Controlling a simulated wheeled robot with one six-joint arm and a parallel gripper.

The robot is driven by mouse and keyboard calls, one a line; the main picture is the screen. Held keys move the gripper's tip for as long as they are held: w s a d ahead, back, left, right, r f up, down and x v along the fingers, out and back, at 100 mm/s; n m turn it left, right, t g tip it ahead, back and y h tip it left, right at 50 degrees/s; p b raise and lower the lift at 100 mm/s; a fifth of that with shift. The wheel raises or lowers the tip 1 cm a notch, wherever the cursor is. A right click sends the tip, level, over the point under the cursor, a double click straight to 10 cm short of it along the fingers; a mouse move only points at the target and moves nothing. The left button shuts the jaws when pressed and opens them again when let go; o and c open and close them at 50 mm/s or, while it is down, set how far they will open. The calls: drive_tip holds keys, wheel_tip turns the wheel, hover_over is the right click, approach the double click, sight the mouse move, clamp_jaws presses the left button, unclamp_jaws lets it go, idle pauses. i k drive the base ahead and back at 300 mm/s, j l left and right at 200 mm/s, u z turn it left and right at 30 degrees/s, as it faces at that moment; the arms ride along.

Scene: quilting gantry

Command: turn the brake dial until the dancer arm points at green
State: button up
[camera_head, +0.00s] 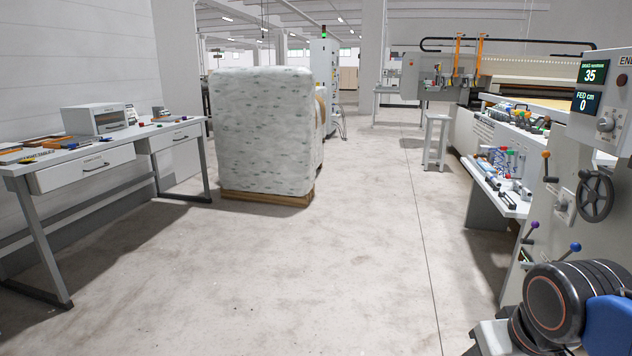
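A grey machine cabinet (575,160) stands at the right edge. On its upper panel a small display (591,86) reads 35 above and "FED cm" 0 below. A round pale knob (605,124) sits under the display, and a smaller pale knob (562,205) sits lower on the cabinet. I cannot tell for sure which is the brake dial. I cannot make out the dancer arm or a green mark for it. My arm (560,305), black and blue, shows at the bottom right, below the knobs and apart from them. My gripper is not in view.
A black handwheel (596,196) and levers with orange (546,154), purple (535,224) and blue (575,247) balls project from the cabinet. A low shelf (497,187) holds tools. A wrapped pallet load (262,130) and a desk (85,160) stand left. The middle floor is clear.

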sight(604, 124)
drive_tip(key=z, duration=1.25)
